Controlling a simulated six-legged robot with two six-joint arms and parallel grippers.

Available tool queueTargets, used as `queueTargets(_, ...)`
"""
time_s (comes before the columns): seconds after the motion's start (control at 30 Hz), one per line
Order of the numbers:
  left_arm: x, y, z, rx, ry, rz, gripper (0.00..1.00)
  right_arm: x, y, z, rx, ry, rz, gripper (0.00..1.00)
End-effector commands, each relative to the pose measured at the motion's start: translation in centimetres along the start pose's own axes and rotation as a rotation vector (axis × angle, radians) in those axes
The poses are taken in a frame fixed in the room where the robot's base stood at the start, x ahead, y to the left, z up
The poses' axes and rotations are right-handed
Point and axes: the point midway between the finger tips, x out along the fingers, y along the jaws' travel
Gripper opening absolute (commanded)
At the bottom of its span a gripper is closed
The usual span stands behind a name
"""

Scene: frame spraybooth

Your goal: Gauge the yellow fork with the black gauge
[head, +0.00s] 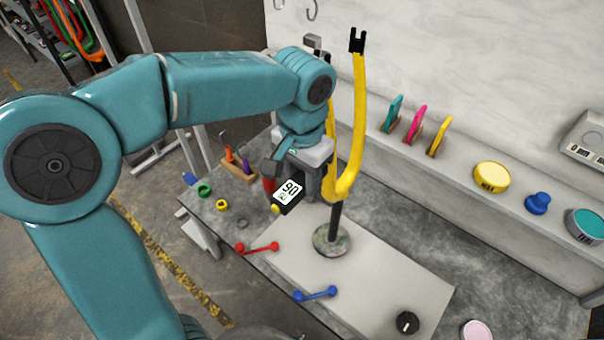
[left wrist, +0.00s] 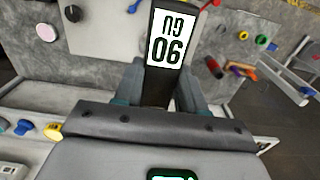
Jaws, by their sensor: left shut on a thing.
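The yellow fork (head: 346,184) stands upright in the head view, its two legs pointing up. It is held on a dark post with a round base (head: 331,240). My left gripper (head: 308,178) is just left of the fork's lower part and is shut on the black gauge (head: 287,197). The gauge's white display shows 90 and faces the head camera. In the left wrist view the gauge (left wrist: 165,45) sits between the fingers, its display inverted. Whether the gauge touches the fork cannot be told. The fork cannot be made out in the left wrist view. My right gripper is not in view.
A pale plate (head: 385,285) on the bench carries a black knob (head: 407,322). Red (head: 257,248) and blue (head: 316,294) handles lie near its left edge. Green (head: 204,190) and yellow rings lie further left. A wall ledge at right holds tins (head: 491,177) and coloured tools.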

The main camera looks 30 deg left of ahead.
Motion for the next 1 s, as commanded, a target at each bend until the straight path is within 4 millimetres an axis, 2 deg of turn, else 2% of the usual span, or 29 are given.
queueTargets(0.17,0.0,0.0,0.2,0.0,0.003,0.0,0.05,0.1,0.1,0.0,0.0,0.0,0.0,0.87)
queueTargets(1.0,0.0,0.0,7.5,-0.001,0.003,0.001,0.05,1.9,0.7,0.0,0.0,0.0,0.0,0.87)
